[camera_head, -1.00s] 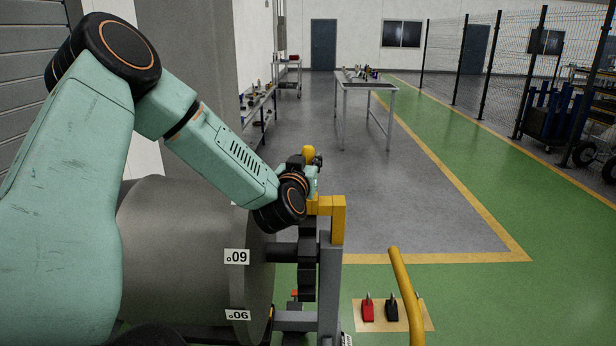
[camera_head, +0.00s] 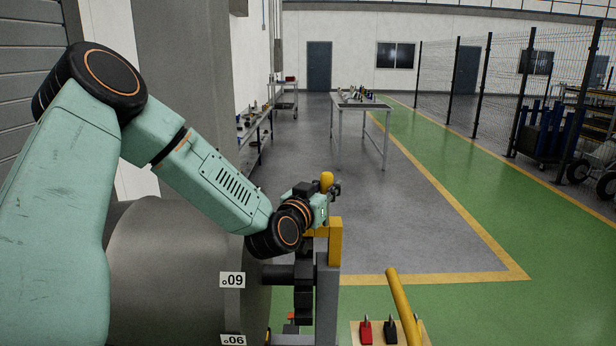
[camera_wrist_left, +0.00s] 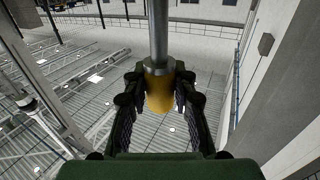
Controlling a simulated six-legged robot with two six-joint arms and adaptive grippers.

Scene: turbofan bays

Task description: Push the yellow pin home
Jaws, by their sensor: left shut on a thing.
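The yellow pin's rounded grip (camera_head: 326,180) shows at the end of my left arm, above a yellow bracket (camera_head: 335,242) on a grey post. My left gripper (camera_head: 332,188) is shut on this grip. In the left wrist view, the gripper (camera_wrist_left: 158,95) has its fingers on both sides of the yellow grip (camera_wrist_left: 159,93). The pin's grey metal shaft (camera_wrist_left: 158,32) runs to the top edge, so its far end is out of view. I cannot tell whether the shaft is in a hole. My right gripper is not in view.
A large grey drum (camera_head: 180,270) with number labels stands below my left arm. A yellow bar (camera_head: 403,305) rises at the front, beside a board with red (camera_head: 366,329) and black (camera_head: 390,329) items. A table (camera_head: 360,107) stands farther back on open floor.

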